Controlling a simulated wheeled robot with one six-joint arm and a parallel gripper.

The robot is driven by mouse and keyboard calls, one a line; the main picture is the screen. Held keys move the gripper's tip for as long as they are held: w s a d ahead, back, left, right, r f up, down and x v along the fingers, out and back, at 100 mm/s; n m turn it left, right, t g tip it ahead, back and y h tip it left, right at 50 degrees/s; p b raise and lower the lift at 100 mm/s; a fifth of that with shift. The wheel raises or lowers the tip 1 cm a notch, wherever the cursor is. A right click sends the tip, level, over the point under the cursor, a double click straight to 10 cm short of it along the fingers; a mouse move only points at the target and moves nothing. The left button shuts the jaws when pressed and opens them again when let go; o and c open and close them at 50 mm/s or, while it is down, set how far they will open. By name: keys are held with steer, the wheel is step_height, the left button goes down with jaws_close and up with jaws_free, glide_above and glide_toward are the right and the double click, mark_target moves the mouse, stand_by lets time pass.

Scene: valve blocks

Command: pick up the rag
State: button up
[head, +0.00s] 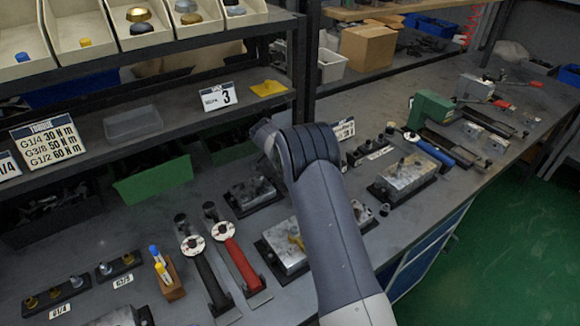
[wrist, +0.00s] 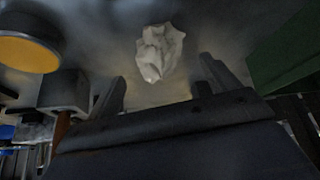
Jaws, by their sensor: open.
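A crumpled pale grey rag (wrist: 160,52) lies on a dark grey surface in the wrist view, ahead of my gripper and a little above the middle of the picture. My gripper (wrist: 163,88) is open, with its two fingers apart and nothing between them. The rag shows beyond the fingertips, apart from both. In the head view my arm reaches to the bench, and my gripper's fingers are hidden behind it. I cannot make out this rag for sure in the head view.
A yellow cloth-like piece (head: 268,88) lies on the shelf beside a number 3 sign (head: 218,96). Metal valve blocks (head: 405,174), torque wrenches (head: 240,262) and a green bin (head: 153,180) crowd the bench. A round yellow-topped object (wrist: 28,52) shows in the wrist view.

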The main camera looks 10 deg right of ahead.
steer(key=shift+x, duration=1.3)
steer(key=c, duration=1.1)
